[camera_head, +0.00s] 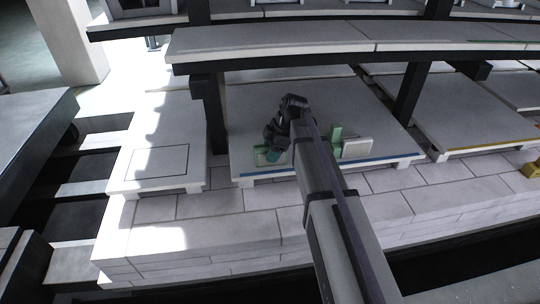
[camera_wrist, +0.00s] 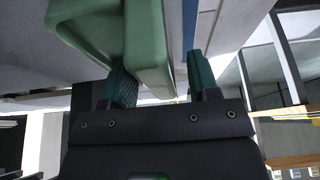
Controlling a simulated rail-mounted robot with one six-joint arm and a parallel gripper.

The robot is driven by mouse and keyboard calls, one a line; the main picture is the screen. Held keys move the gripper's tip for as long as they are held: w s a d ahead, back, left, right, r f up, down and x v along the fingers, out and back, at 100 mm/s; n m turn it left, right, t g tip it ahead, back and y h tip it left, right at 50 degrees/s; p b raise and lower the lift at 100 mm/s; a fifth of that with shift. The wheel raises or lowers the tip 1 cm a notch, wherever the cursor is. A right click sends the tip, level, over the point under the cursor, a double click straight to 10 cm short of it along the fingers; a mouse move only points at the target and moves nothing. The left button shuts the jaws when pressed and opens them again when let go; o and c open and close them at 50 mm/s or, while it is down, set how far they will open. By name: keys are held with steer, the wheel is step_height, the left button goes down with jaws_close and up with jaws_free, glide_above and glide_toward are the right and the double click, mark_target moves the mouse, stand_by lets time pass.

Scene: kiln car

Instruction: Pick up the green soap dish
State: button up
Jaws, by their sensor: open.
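The green soap dish (camera_head: 259,157) lies near the front edge of the pale shelf slab, left of my arm in the head view. In the wrist view the dish (camera_wrist: 150,45) fills the upper left, close to the camera, with its hollow partly showing. My gripper (camera_wrist: 162,85) is open, its two teal fingers apart. One wall of the dish reaches down between the fingers; I cannot tell whether either finger touches it. In the head view my gripper (camera_head: 276,155) is over the dish and hides part of it.
Right of my arm stand a green block-like piece (camera_head: 336,139) and a pale box (camera_head: 356,147) on the same slab. A blue strip (camera_head: 385,161) runs along the slab's front edge. Dark posts (camera_head: 411,92) hold up an upper shelf (camera_head: 270,40). Left of the slab, another slab (camera_head: 157,135) is bare.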

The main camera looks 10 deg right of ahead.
jaws_close()
stand_by(0.5)
steer(key=shift+r, duration=0.1)
